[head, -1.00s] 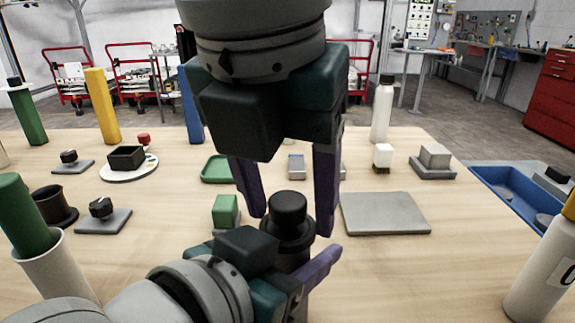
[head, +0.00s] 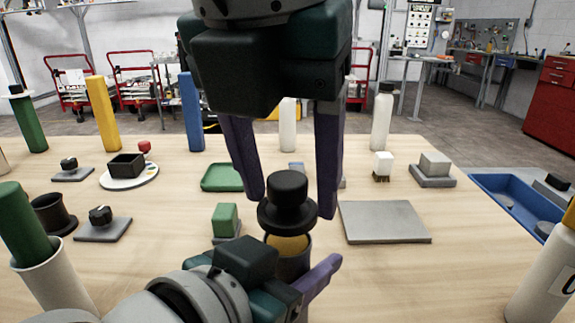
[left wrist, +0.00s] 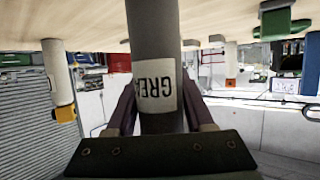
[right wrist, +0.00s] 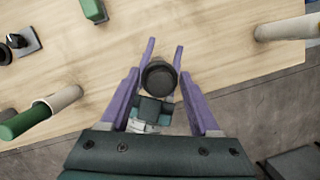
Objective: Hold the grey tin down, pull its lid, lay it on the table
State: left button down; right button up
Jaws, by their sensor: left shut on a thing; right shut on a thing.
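The grey tin (head: 288,266) stands upright on the table, and its open top shows a yellowish inside. My left gripper (head: 297,272) is shut around the tin's side. The tin's lettered label (left wrist: 156,88) shows between its fingers in the left wrist view. The dark lid (head: 287,214) with its round knob hangs level just above the tin, apart from its rim at the front. My right gripper (head: 290,205) points down and is shut on the lid by the knob. The lid's top (right wrist: 159,77) also shows in the right wrist view.
A flat grey plate (head: 385,223) lies to the right of the tin. A green block (head: 226,219) stands close on the left. A white bottle (head: 535,283) is at the right front, and a white cup (head: 55,273) holding a green rod at the left.

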jog(key=shift+r, duration=0.15)
jog(key=shift+r, duration=1.35)
pick_arm(q)
jog(key=shift+c, duration=1)
grip_release()
